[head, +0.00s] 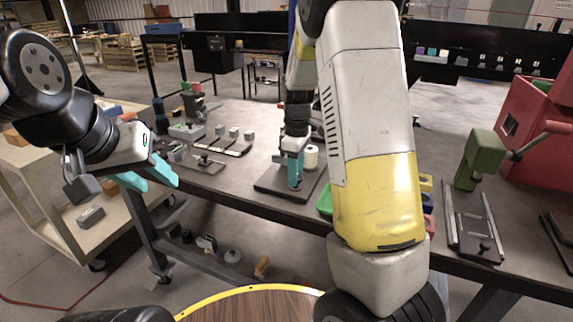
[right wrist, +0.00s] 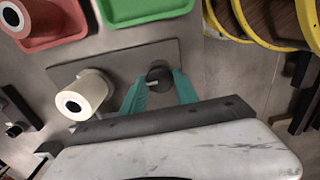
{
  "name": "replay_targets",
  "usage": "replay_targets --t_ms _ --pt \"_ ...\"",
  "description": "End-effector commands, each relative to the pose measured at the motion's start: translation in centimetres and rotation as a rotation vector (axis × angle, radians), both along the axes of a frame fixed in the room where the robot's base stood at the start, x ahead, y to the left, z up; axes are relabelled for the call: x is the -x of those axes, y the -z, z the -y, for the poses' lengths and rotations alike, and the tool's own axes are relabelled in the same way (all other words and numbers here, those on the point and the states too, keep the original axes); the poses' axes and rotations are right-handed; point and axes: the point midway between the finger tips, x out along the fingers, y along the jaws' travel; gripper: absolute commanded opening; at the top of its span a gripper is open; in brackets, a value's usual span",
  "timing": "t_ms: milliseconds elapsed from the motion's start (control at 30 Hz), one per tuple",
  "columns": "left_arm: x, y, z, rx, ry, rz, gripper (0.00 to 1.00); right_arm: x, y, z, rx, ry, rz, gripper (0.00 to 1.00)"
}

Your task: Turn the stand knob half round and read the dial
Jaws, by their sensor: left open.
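The stand is a dark flat plate (head: 268,183) on the bench, also in the right wrist view (right wrist: 118,66). A cream-white cylinder (head: 310,158) stands on it; its top shows a dark round centre in the right wrist view (right wrist: 88,92). The dark round knob (right wrist: 159,77) is between the teal fingers of my right gripper (right wrist: 160,86), which appear to press it from both sides. My right gripper (head: 295,172) points down over the plate. My left gripper (head: 150,176) is open and empty, at the left, away from the stand. No dial reading can be made out.
Green (right wrist: 145,8) and red (right wrist: 45,20) bins lie close beside the stand. A green press (head: 478,158), rail fixture (head: 472,222) and red cabinet (head: 540,130) are at the right. Small grey blocks (head: 234,132) sit left of the stand. A cart (head: 75,225) stands at far left.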

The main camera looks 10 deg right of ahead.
Motion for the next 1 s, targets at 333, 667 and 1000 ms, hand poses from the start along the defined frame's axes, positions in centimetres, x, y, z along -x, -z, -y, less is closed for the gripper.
replay_targets --t_ms 333,667,1000 --pt "0.0 0.0 0.0 0.0 0.0 0.0 0.43 -0.03 -0.04 0.01 0.001 0.023 0.001 0.0" --pt "0.0 0.0 0.0 0.0 0.0 0.0 0.43 -0.05 -0.06 0.04 0.0 0.209 0.001 0.0" --pt "0.0 0.0 0.0 0.0 0.0 0.0 0.43 -0.06 -0.06 0.01 0.0 0.526 0.001 0.0"
